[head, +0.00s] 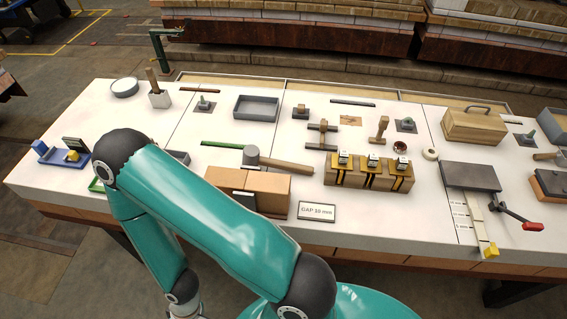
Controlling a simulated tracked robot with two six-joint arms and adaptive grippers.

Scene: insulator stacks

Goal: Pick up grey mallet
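A mallet with a grey head (251,155) and a light wooden handle lies on the white table. Its handle points right, and the head is at the back edge of a brown wooden box (262,188). Another tool with an upright wooden handle and a pale grey block-like head (160,99) stands at the back left. A teal arm of mine crosses the front of the table, its elbow over the left part and its forearm going down to the bottom edge. Neither gripper shows in the head view, so their state is hidden.
A wooden block with yellow-black stripes (368,175) stands right of the mallet's handle. A "GAP 10 mm" sign (316,212) stands in front. A grey tray (255,108) is behind. A dark plate (470,176) and wooden case (474,127) are at right. My arm hides part of the front left.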

